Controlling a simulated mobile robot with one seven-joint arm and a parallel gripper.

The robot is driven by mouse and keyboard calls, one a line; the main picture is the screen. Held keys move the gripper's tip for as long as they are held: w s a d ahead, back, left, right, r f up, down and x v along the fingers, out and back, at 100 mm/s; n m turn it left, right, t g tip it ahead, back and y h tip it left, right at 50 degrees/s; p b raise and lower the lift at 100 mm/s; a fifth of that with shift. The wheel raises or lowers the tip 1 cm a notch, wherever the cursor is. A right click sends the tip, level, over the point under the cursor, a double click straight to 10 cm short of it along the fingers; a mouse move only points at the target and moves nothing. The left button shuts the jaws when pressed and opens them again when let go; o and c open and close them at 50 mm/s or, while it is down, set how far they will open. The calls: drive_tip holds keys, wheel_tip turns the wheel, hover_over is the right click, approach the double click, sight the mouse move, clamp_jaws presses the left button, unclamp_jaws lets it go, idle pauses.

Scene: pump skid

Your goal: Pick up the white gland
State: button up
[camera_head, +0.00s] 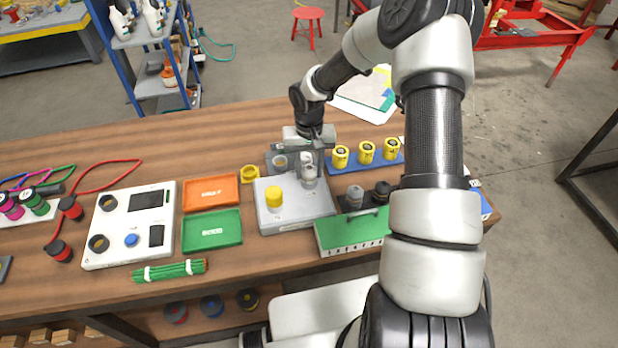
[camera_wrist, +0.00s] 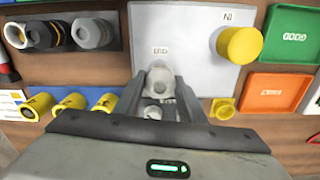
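The white gland (camera_head: 309,178) stands upright on the grey plate (camera_head: 290,222), to the right of a yellow cylinder (camera_head: 274,197). My gripper (camera_head: 311,158) is over it from above and behind. In the wrist view the gland (camera_wrist: 160,80) shows between the fingertips of my gripper (camera_wrist: 162,88), one finger on each side. The fingers look spread, and I cannot make out firm contact with the gland. A small pale round part (camera_wrist: 153,112) shows nearer the palm between the fingers. The yellow cylinder also shows in the wrist view (camera_wrist: 239,44).
A blue rack with yellow parts (camera_head: 366,151) stands to the right. A green box (camera_head: 350,232) is at the front right. Orange (camera_head: 211,192) and green (camera_head: 212,231) trays lie left of the plate. A yellow ring (camera_head: 250,174) sits close to its back left corner.

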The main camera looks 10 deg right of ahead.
sight(308, 167)
drive_tip(key=shift+r, duration=0.15)
wheel_tip(308, 167, up, 10)
drive_tip(key=shift+f+b, duration=0.1)
drive_tip(key=shift+b, duration=0.2)
drive_tip(key=shift+w+a, duration=0.1)
idle(0.3)
